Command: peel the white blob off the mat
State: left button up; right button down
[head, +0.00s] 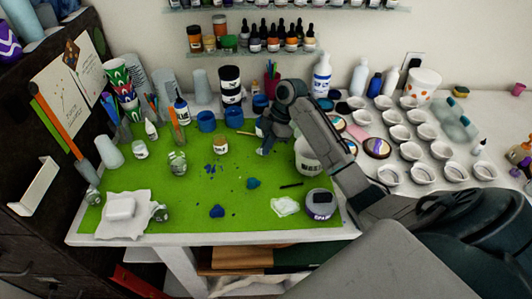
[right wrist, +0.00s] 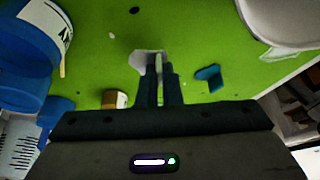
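A flat white blob (head: 285,206) lies on the green mat (head: 185,192) near its front right in the head view. My right gripper (head: 263,150) is low over the mat, behind and left of that blob and apart from it. In the right wrist view, the fingers (right wrist: 160,72) are close together, with a pale grey-white patch (right wrist: 145,59) at their tips. I cannot tell whether this patch is on the mat or between the fingers, or how far the fingers are parted. My left gripper is not in view.
A large white tub (head: 306,160) stands right of my gripper. Blue hearts (head: 217,211), a purple-labelled jar (head: 320,204) and a dark stick (head: 291,185) lie or stand around the blob. Blue cups (head: 206,121) stand at the back. The front middle of the mat is fairly clear.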

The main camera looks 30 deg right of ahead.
notch_tip(320, 180, up, 4)
jog(key=shift+w+f+b, duration=0.1)
jog(key=shift+b, duration=0.4)
notch_tip(320, 180, up, 2)
jog(key=shift+r+p, duration=0.1)
jog(key=shift+p, duration=0.4)
jog(key=shift+r+p, duration=0.95)
jog(key=shift+r, duration=0.05)
jog(key=shift+w+d+r+p, duration=0.1)
jog(key=shift+w+r+p, duration=0.2)
jog(key=shift+r+p, duration=0.45)
jog(key=shift+w+r+p, duration=0.3)
jog(key=shift+r+p, duration=0.4)
jog(key=shift+p, duration=0.1)
jog(key=shift+w+d+r+p, duration=0.1)
jog(key=shift+w+r+p, duration=0.2)
jog(key=shift+r+p, duration=0.45)
